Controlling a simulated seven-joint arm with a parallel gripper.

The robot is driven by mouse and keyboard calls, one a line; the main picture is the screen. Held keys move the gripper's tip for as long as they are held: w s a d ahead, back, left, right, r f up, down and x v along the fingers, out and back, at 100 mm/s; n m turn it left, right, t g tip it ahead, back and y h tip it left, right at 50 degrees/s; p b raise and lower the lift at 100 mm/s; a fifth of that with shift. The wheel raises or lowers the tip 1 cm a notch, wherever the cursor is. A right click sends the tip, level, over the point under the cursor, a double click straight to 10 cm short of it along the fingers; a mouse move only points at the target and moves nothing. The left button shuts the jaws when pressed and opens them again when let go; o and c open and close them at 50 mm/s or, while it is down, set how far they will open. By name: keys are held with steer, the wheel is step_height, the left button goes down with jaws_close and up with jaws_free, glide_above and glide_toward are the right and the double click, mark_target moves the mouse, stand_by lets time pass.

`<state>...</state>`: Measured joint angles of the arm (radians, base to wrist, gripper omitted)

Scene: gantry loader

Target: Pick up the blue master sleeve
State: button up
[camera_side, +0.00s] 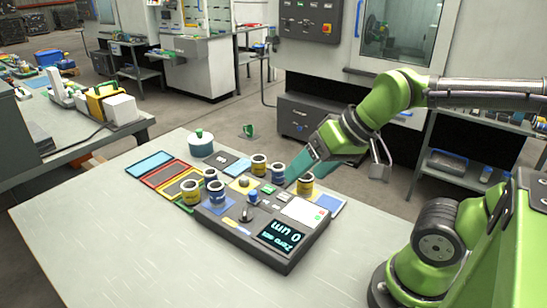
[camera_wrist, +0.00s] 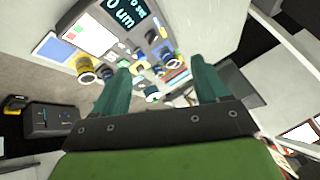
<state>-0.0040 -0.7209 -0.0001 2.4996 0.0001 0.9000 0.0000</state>
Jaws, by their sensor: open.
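Several short ring-shaped sleeves with blue or yellow bands stand around the dark gauge unit in the side view. A blue one (camera_side: 217,192) stands on a blue pad at the unit's left edge, and another blue one (camera_side: 278,173) stands behind the unit, close to my gripper. I cannot tell which is the master. Yellow sleeves (camera_side: 192,192) stand among them. My gripper (camera_side: 292,182) is open and empty above the back right of the unit, with teal fingers pointing down and left. In the wrist view its fingers (camera_wrist: 160,60) are wide apart, and the left finger partly hides the small parts.
The gauge unit (camera_side: 285,250) has a lit display reading 0 um. A yellow sleeve (camera_side: 305,187) stands right beside my gripper. The table's front left (camera_side: 110,240) is clear.

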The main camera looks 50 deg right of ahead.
steer(key=w+n+g, duration=0.1)
steer(key=w+g, duration=0.3)
steer(key=w, duration=0.8)
steer(key=n+g+h, duration=0.1)
steer(key=g+h, duration=0.1)
steer(key=g, duration=0.1)
glide_above(216, 192)
steer(key=d, duration=0.2)
step_height(216, 192, down, 4)
steer(key=shift+w+r, duration=0.85)
steer(key=shift+w, duration=0.25)
steer(key=shift+n, duration=0.4)
step_height(216, 192, down, 11)
steer(key=shift+s+a+f, duration=0.15)
steer(key=shift+f, duration=1.2)
steer(key=shift+s+a+f, duration=0.1)
steer(key=shift+f, duration=1.2)
jaws_close()
steer(key=shift+r, duration=0.1)
